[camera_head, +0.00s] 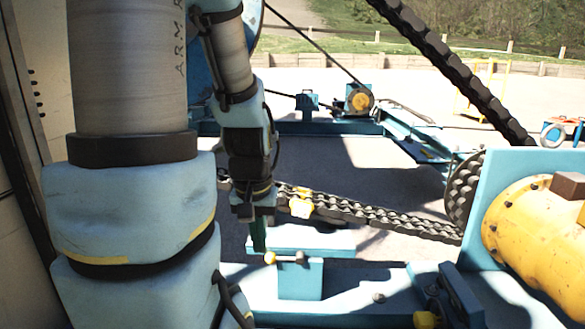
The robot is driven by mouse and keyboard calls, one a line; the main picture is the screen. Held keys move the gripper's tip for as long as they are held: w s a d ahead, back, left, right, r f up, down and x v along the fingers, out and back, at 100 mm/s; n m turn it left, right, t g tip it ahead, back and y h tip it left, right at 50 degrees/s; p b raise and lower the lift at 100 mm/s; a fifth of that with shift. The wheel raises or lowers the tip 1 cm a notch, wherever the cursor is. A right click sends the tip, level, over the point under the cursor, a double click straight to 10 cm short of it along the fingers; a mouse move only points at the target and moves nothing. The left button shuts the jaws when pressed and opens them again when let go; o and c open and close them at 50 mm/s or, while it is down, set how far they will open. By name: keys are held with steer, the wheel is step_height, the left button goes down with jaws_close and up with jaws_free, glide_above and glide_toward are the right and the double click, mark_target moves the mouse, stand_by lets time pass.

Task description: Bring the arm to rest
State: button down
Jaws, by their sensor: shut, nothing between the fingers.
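My arm fills the left of the head view, with its light-blue and grey links hanging downward. My gripper (258,234) is at the lower end of the arm, pointing down, left of the picture's middle. Its fingers look closed together and nothing shows between them. It hangs just above a small yellow-and-brown knobbed bar (287,257) on a blue block (300,280). I cannot tell whether the fingertips touch anything. Part of the scene behind the arm is hidden.
A chain (380,216) with a yellow clamp (301,204) runs right from behind my gripper to a toothed wheel (462,188). A yellow motor (535,225) stands at the right. A thick chain (455,70) slants across the upper right. Grey ground (385,185) lies open beyond.

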step_height(320, 180, up, 22)
steer(key=p, duration=1.9)
steer(key=shift+f, duration=0.15)
